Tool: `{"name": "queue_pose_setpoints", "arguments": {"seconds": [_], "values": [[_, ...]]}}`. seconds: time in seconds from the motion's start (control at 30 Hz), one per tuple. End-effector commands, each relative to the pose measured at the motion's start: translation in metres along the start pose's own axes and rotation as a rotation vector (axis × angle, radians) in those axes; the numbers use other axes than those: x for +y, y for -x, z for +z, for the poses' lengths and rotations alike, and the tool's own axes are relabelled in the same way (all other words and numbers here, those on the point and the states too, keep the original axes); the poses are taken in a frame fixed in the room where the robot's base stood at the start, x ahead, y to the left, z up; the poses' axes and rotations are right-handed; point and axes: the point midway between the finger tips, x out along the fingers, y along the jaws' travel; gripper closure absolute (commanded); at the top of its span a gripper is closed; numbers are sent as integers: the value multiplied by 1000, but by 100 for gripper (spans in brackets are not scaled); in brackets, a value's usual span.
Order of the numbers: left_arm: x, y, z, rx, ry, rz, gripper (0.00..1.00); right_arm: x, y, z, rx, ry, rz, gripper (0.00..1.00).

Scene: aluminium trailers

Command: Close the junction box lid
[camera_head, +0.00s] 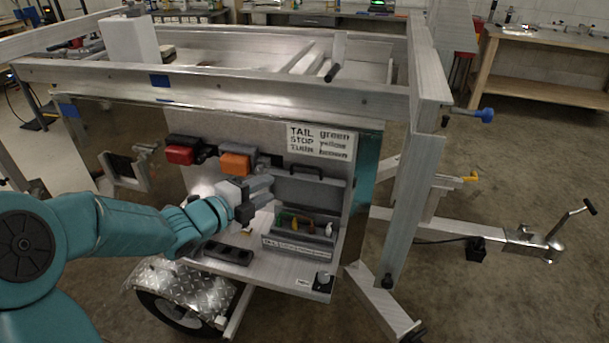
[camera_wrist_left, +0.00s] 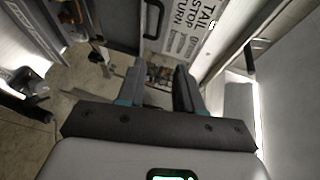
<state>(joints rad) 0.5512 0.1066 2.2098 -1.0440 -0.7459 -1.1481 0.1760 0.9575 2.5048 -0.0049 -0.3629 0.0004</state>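The grey junction box (camera_head: 297,251) sits on the trailer's shelf panel in the head view, a label on its front wall. Its lid (camera_head: 318,191) stands raised at the back, with a dark handle along the top. Coloured connectors or wires (camera_head: 296,222) show inside the box. My left gripper (camera_head: 269,188) is at the left edge of the lid. I cannot tell whether it touches the lid. In the left wrist view its two fingers (camera_wrist_left: 160,88) are apart with nothing clearly between them. My right gripper is out of view.
A red lamp (camera_head: 179,155) and an orange lamp (camera_head: 235,163) are mounted left of the box. A wiring label (camera_head: 321,141) is above the lid. A black socket strip (camera_head: 229,254) lies on the shelf. An aluminium post (camera_head: 412,190) stands to the right.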

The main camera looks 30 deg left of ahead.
Motion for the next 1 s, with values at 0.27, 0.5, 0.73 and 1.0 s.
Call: {"name": "queue_pose_setpoints", "arguments": {"seconds": [0.27,0.5,0.73,1.0], "values": [[2,-31,7,-14,4,2,65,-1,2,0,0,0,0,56],[2,-90,7,-14,6,4,65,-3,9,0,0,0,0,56],[2,-136,8,-16,6,3,65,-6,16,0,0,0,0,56],[3,-159,9,-18,6,3,65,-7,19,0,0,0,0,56]]}}
